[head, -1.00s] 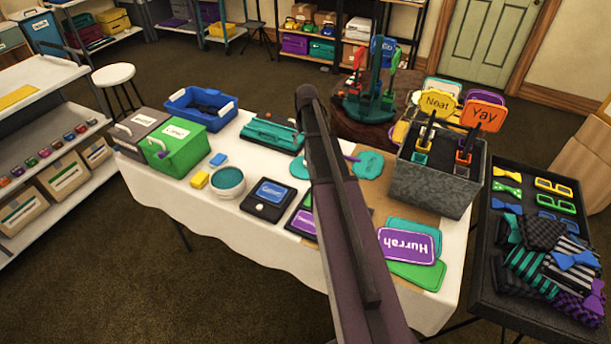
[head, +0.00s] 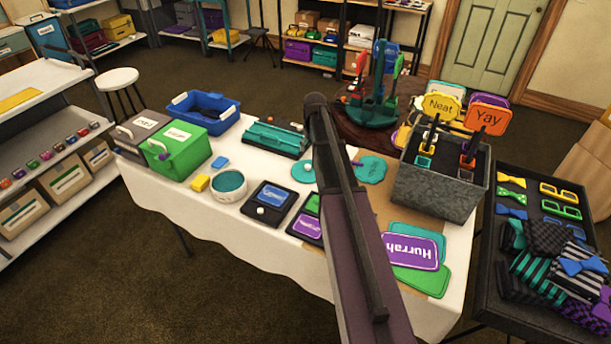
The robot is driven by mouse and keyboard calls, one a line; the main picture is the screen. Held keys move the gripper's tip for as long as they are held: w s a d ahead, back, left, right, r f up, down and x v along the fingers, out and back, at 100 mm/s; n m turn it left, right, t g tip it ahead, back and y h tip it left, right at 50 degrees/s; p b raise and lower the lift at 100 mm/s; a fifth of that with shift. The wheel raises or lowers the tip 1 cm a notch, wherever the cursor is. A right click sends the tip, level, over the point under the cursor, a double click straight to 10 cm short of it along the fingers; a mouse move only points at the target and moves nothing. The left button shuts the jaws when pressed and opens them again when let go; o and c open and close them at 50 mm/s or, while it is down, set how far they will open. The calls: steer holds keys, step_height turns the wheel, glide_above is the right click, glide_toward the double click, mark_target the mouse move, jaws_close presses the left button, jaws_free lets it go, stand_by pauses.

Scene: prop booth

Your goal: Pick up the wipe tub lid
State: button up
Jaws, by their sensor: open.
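A white round tub (head: 228,186) with a teal top surface stands near the front left of the white-clothed table. A flat teal disc (head: 302,172) with a small pale centre lies on the table to the right of the tub, just left of my arm. It looks like the tub's lid, but it is too small to be sure. My arm crosses the middle of the head view, and my gripper itself does not show.
A yellow block (head: 200,183) and a blue block (head: 220,162) lie beside the tub. A black panel (head: 269,198), a green box (head: 180,151), a teal tray (head: 275,139) and a grey sign bin (head: 437,185) crowd the table (head: 262,240). The front left cloth edge is clear.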

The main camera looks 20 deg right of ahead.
mark_target(308, 166)
steer(key=shift+w+f+b, duration=0.15)
steer(key=shift+f+b, duration=0.8)
steer(key=shift+f, duration=0.1)
steer(key=shift+w+f+b, duration=0.2)
steer(key=shift+f+b, duration=0.75)
steer(key=shift+f, duration=0.1)
steer(key=shift+w+f+b, duration=0.15)
steer(key=shift+f+b, duration=0.8)
steer(key=shift+f, duration=0.1)
steer(key=shift+f, duration=0.1)
steer(key=f+b, duration=0.2)
steer(key=w+f+b, duration=0.1)
steer(key=f+b, duration=0.2)
steer(key=shift+w+a, duration=0.1)
steer(key=shift+a, duration=0.05)
steer(key=shift+r, duration=0.1)
jaws_close()
